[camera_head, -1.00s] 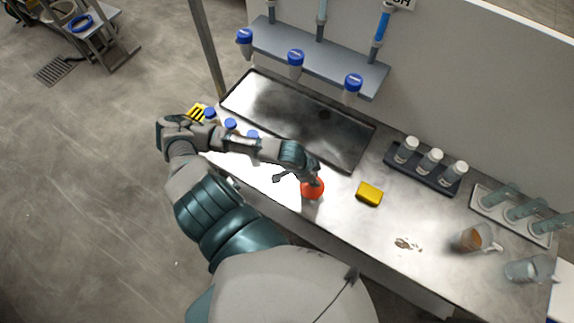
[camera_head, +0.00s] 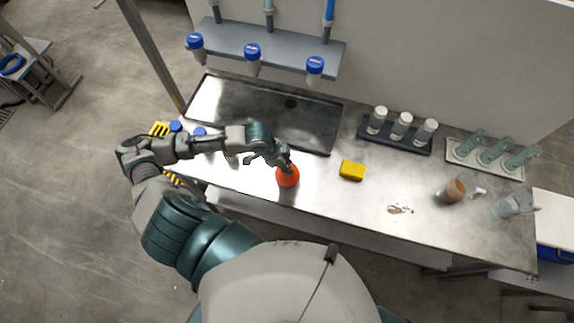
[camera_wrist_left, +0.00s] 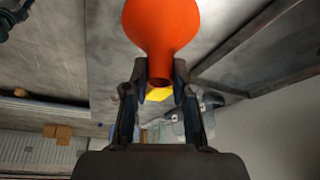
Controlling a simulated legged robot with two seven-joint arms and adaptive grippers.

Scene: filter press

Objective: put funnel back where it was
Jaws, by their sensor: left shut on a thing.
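An orange-red funnel (camera_head: 287,177) shows in the head view near the front edge of the steel bench (camera_head: 250,191). My left gripper (camera_head: 284,163) is shut on it from above and behind. In the left wrist view the funnel (camera_wrist_left: 161,30) has its wide part away from the gripper, and its narrow neck is between the two fingers (camera_wrist_left: 160,82). I cannot tell whether the funnel touches the bench. My right gripper is not in view.
A yellow sponge (camera_head: 352,170) lies right of the funnel. A sink (camera_head: 262,110) is behind it. A bottle rack (camera_head: 395,139), a beaker with brown liquid (camera_head: 450,190), a clear beaker (camera_head: 505,207) and a tube rack (camera_head: 490,158) stand further right.

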